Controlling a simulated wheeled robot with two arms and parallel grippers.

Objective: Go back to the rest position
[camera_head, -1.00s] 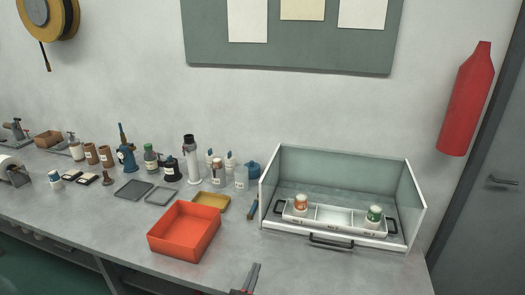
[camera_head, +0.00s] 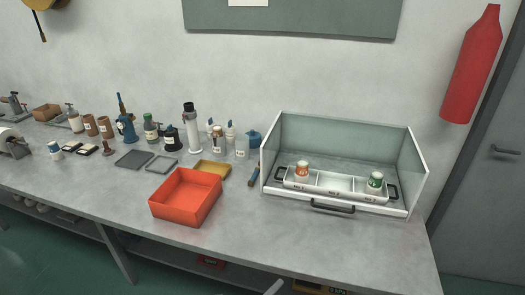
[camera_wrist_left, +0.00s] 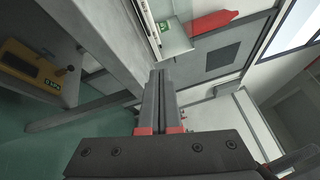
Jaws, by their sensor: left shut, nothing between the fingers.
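My left gripper (camera_head: 274,287) shows only as a small grey piece at the bottom edge of the head view, in front of the bench's front edge and low. In the left wrist view my left gripper (camera_wrist_left: 160,76) has its two long fingers together, with nothing between them. It is apart from everything, beside the bench in the open air. My right gripper is in neither view.
The grey bench (camera_head: 235,225) carries a red-orange bin (camera_head: 186,211), several bottles and an open-fronted white enclosure (camera_head: 345,145). Inside it a white tray (camera_head: 338,184) holds two capped jars. A yellow box (camera_wrist_left: 38,68) sits under the bench. The bench front is bare.

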